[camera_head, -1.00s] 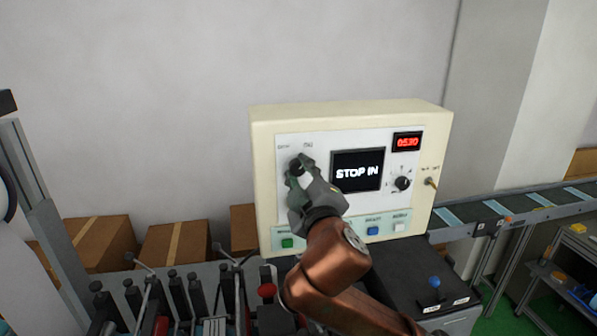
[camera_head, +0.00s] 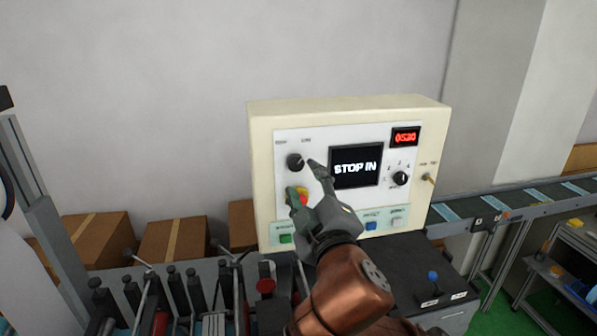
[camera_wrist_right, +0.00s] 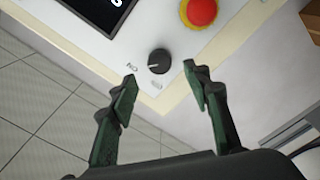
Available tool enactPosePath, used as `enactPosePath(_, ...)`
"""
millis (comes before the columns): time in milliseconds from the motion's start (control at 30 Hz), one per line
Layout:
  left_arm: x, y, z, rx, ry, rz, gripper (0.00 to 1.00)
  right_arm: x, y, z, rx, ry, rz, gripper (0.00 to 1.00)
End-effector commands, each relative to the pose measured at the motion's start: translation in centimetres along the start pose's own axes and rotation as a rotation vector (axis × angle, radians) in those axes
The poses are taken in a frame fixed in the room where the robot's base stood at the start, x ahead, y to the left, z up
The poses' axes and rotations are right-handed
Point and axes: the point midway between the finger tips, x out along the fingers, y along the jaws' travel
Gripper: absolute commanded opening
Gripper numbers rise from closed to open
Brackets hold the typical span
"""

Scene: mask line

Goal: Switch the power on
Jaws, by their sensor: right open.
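The power knob (camera_head: 295,161) is a black rotary knob at the upper left of the cream control box's (camera_head: 262,180) white panel. It also shows in the right wrist view (camera_wrist_right: 159,61), ahead of the fingers and apart from them, with labels beside it. My right gripper (camera_head: 303,180) is open and empty, just below and right of the knob in the head view. Its two green-tipped fingers show in the wrist view (camera_wrist_right: 163,88). The screen (camera_head: 356,167) reads "STOP IN". My left gripper is not in view.
A red emergency button (camera_wrist_right: 202,10) on a yellow base sits near the knob, partly behind my fingers in the head view. A second knob (camera_head: 401,178), a toggle (camera_head: 428,179) and a blue button (camera_head: 372,225) are further right. Cardboard boxes (camera_head: 172,241) stand left, and a conveyor (camera_head: 500,204) runs right.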

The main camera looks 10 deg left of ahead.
Motion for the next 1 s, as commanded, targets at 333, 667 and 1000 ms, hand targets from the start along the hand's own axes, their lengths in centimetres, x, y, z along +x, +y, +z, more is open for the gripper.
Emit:
enactPosePath(333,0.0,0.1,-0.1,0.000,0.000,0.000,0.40,-4.7,0.0,-0.1,0.001,0.001,-0.001,0.45)
enactPosePath(667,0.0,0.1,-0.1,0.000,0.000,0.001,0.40,-5.0,0.0,0.0,0.001,-0.001,0.000,0.45)
enactPosePath(1000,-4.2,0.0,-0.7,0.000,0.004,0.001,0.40,-5.0,3.5,-2.6,-0.001,0.001,0.002,0.45)
